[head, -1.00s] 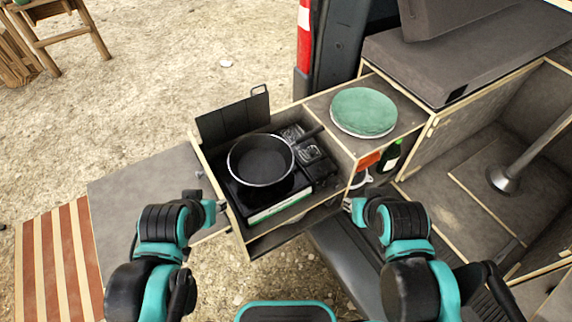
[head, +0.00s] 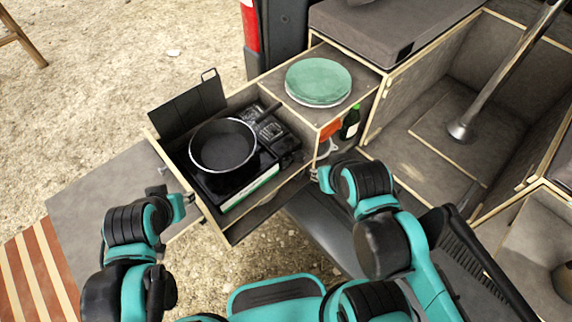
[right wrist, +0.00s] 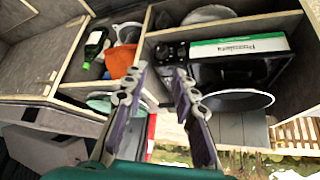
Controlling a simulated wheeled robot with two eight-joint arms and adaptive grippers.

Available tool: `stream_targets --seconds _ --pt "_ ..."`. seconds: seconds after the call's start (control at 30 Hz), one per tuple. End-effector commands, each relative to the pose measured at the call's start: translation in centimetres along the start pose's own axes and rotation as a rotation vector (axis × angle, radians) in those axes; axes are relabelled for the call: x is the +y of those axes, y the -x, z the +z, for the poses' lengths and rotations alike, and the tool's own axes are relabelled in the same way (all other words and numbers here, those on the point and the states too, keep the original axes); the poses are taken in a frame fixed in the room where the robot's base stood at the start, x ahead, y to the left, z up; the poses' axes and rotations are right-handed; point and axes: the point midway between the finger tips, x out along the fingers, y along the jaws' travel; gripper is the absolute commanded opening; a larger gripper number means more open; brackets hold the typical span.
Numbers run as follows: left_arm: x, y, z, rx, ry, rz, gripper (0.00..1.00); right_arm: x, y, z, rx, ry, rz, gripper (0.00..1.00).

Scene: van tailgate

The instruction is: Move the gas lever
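A black portable gas stove (head: 208,183) with a green-and-white front label sits in the pulled-out drawer, a dark pan (head: 222,146) on its burner. Its black control end (head: 272,132) lies to the pan's right; I cannot make out the gas lever there. The stove's labelled side also shows in the right wrist view (right wrist: 238,46). My right gripper (head: 318,176) is near the drawer's right front corner, apart from the stove. In the right wrist view its fingers (right wrist: 160,70) are spread and empty. My left gripper (head: 190,198) is beside the drawer's left front side; its opening is unclear.
The wooden drawer wall (head: 207,213) surrounds the stove. A raised black panel (head: 188,107) stands behind it. A grey side table (head: 110,205) is left.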

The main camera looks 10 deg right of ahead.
Motion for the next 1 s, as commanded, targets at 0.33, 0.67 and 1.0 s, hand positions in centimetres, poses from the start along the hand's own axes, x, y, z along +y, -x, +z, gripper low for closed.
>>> stream_targets --seconds 0.33,0.67,1.0 --pt "0.0 0.0 0.0 0.000 0.000 0.000 0.37 0.0 0.0 0.0 0.000 0.000 0.000 0.27" --pt "0.0 0.2 -0.1 0.000 0.000 0.000 0.37 -0.1 0.0 -0.6 -0.016 0.032 -0.004 0.00" --pt "0.0 1.7 -1.2 0.000 0.000 0.000 0.37 -1.4 -2.1 -4.9 -0.179 0.368 -0.070 0.00"
